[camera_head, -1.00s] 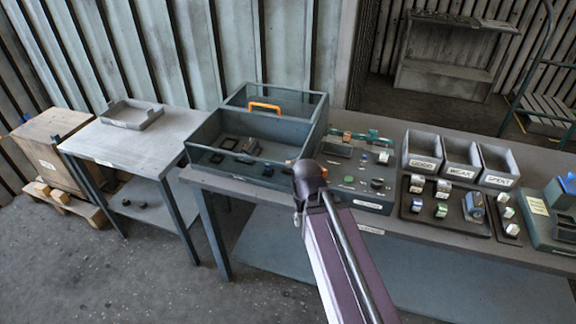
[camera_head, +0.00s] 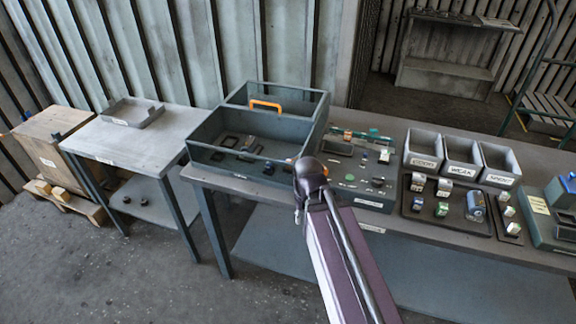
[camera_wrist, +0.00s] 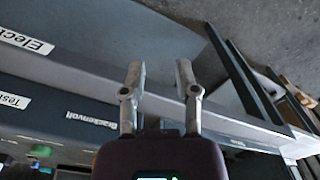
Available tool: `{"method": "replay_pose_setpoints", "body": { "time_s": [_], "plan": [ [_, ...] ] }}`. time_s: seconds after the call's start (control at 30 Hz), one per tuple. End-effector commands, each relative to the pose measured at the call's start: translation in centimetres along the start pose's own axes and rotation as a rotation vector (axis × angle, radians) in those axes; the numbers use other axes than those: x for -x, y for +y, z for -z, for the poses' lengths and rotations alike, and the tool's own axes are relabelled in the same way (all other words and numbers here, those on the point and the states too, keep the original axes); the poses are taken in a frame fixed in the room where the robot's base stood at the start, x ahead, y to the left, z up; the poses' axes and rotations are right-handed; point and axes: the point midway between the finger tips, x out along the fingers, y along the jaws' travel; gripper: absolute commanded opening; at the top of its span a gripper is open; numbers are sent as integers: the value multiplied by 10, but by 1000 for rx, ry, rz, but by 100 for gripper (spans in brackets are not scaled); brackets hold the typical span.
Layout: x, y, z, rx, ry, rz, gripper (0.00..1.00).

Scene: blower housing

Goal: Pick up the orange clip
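I cannot make out a sure orange clip. In the head view, an orange handle-shaped piece (camera_head: 265,104) sits at the divider of the open grey bin (camera_head: 225,182); I cannot tell whether it is the clip. My gripper (camera_wrist: 160,75) is open and empty in the wrist view, its two fingers apart over the table's front edge. In the head view my gripper (camera_head: 299,212) is small and partly hidden by my arm, in front of the bin's right front corner.
The bin stands on the long grey table (camera_head: 395,223) and holds several dark parts. To the right are labelled grey trays (camera_head: 462,173) and small parts on a dark mat (camera_head: 440,222). A lower side table (camera_head: 150,150) with a shallow tray (camera_head: 131,112) stands left.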

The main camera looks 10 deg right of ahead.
Motion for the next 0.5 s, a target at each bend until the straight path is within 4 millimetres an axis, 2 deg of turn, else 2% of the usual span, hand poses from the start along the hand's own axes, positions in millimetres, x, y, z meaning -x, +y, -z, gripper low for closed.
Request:
{"method": "replay_pose_setpoints", "body": {
  "time_s": [0.3, 0.4, 0.5],
  "plan": [
    [0, 0, 0, 0, 0, 0, 40],
    [1, 0, 1, -1, 0, 0, 70],
    [5, 0, 7, -10, 0, 0, 71]
  ]
}}
